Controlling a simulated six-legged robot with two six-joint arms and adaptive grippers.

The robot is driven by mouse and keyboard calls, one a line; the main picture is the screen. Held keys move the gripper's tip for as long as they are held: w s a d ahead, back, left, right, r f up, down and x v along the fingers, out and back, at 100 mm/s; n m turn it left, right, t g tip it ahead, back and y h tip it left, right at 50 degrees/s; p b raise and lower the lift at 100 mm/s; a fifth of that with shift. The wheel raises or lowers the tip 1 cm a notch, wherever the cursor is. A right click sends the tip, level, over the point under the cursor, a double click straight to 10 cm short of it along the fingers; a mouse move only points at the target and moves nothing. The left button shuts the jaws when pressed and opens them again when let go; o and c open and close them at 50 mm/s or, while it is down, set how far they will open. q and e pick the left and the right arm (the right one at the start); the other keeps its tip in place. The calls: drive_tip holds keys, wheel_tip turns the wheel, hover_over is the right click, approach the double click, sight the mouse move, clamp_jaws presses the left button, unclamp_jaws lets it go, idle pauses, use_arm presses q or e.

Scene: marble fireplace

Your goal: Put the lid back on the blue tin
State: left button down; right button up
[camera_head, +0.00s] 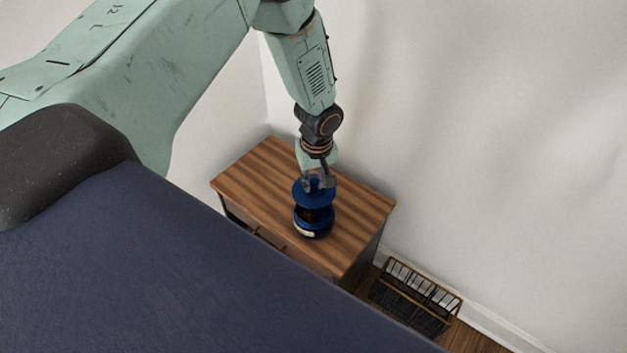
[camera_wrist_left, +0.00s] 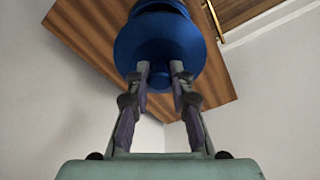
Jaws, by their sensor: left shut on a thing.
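The blue tin (camera_head: 313,226) stands upright on a striped wooden cabinet (camera_head: 262,166). Its open top shows a dark inside, and there is a pale patch low on its side. My left gripper (camera_head: 317,184) points down above the tin and is shut on the knob of the round blue lid (camera_head: 313,198). The lid is above the tin and covers the back part of its opening in the head view. In the left wrist view the gripper's fingers (camera_wrist_left: 160,80) are on either side of the knob, and the lid (camera_wrist_left: 140,50) hides most of the tin (camera_wrist_left: 160,7). My right gripper is not in view.
The cabinet top is otherwise clear. A large dark blue surface (camera_head: 180,270) fills the lower left.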

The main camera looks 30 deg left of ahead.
sight(314, 188)
use_arm(q)
drive_tip(key=shift+f, duration=0.1)
drive_tip(key=shift+f+b, duration=0.4)
drive_tip(key=shift+b, duration=0.15)
wheel_tip(314, 188, down, 2)
drive_tip(key=shift+w+a+f+b, duration=0.1)
drive_tip(key=shift+a+f+b, duration=0.05)
drive_tip(key=shift+b, duration=0.85)
drive_tip(key=shift+f+b, duration=0.65)
drive_tip(key=shift+f, duration=0.05)
drive_tip(key=shift+f+b, duration=0.45)
drive_tip(key=shift+f, duration=0.45)
drive_tip(key=shift+r+p, duration=0.1)
drive_tip(key=shift+p, duration=0.35)
drive_tip(key=shift+f, duration=0.2)
drive_tip(key=shift+p, duration=0.3)
